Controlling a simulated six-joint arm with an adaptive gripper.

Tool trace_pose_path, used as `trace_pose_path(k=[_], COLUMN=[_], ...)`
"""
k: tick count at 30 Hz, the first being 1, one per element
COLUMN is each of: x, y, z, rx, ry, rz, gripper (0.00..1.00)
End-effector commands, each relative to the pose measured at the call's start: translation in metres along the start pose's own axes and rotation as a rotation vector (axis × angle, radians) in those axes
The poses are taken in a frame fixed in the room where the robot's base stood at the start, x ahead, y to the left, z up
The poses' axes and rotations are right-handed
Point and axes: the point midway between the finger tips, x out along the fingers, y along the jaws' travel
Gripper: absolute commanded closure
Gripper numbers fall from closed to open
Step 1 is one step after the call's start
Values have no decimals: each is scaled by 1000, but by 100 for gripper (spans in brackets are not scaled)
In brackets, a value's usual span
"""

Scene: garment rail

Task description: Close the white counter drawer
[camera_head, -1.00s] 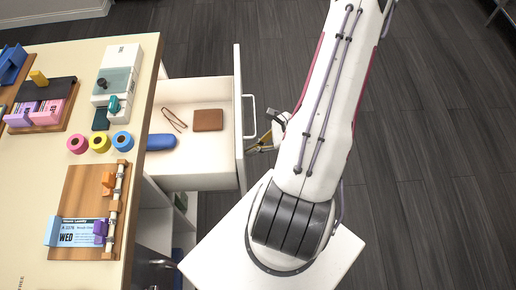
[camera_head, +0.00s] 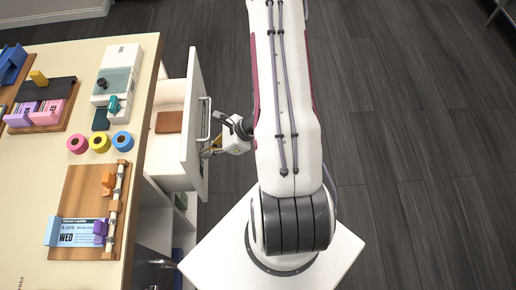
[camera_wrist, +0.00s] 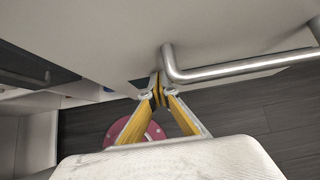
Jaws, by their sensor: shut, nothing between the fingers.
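The white counter drawer (camera_head: 194,118) is partly open, sticking out from the counter's right side. A brown wallet (camera_head: 169,122) lies inside it. The drawer's metal bar handle (camera_head: 205,118) is on its outer front face, and it also shows large in the wrist view (camera_wrist: 235,69). My gripper (camera_head: 212,151) is at the drawer front, beside the lower end of the handle. In the wrist view its yellow fingertips (camera_wrist: 157,88) are together, with nothing between them. They are at or very near the white front panel (camera_wrist: 110,40); exact contact is hard to tell.
The counter top (camera_head: 45,160) holds a label printer (camera_head: 122,75), several tape rolls (camera_head: 99,142) and a wooden board (camera_head: 78,190) with a WED label. Below the drawer are open shelves and another handle (camera_head: 160,264). Dark floor (camera_head: 420,130) is clear on the right.

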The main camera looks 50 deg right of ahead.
Motion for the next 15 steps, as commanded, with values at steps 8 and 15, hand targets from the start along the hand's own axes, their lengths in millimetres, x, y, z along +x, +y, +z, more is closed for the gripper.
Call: trace_pose_path(k=[8, 15], x=[30, 55], y=[1, 0], z=[31, 56], rx=[-5, -4], ry=[-1, -1], rz=[3, 2], gripper=[100, 100])
